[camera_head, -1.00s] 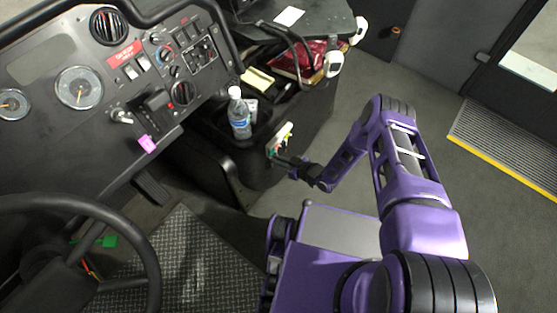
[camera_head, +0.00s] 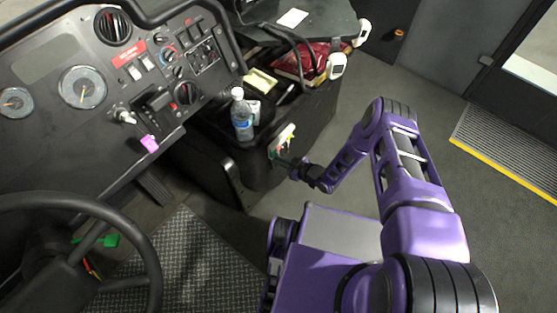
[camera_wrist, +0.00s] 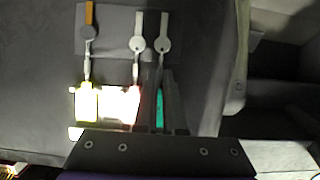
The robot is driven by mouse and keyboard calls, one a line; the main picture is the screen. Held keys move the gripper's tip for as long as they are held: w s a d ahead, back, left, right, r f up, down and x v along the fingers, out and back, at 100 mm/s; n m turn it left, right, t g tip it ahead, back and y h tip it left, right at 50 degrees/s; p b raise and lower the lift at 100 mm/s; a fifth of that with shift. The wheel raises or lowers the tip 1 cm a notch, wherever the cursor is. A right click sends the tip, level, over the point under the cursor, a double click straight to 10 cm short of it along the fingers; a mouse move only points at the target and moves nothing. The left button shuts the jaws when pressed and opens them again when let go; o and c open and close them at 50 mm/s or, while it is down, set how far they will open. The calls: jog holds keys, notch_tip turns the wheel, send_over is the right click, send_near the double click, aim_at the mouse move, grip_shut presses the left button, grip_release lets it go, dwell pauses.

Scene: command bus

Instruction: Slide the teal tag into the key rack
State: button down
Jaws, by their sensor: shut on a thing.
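In the wrist view, the teal tag (camera_wrist: 160,108) is a narrow strip between the dark fingers of my gripper (camera_wrist: 165,88), which is shut on it. A pale key (camera_wrist: 161,43) lines up with it above. The key rack (camera_head: 287,133) shows as a small pale piece on the side of the dark console in the head view. My gripper (camera_head: 283,161) is just below and beside it there. In the wrist view, a yellow tag (camera_wrist: 88,105) and an overexposed whitish tag area (camera_wrist: 118,105) lie left of the teal tag. Whether the teal tag touches the rack cannot be told.
A water bottle (camera_head: 241,117) stands on the console above the rack. Open floor (camera_head: 420,90) lies right of the console.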

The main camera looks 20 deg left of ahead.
jog(key=c, duration=0.9)
grip_release()
jog(key=shift+s+d, duration=0.3)
jog(key=shift+d, duration=0.45)
jog(key=shift+s+d, duration=0.3)
jog(key=shift+d, duration=0.4)
jog(key=s+d, duration=0.1)
jog(key=d, duration=0.3)
jog(key=s+d, duration=0.1)
jog(key=d, duration=0.1)
jog(key=shift+s+d, duration=0.1)
jog(key=shift+s, duration=0.2)
jog(key=shift+w, duration=0.1)
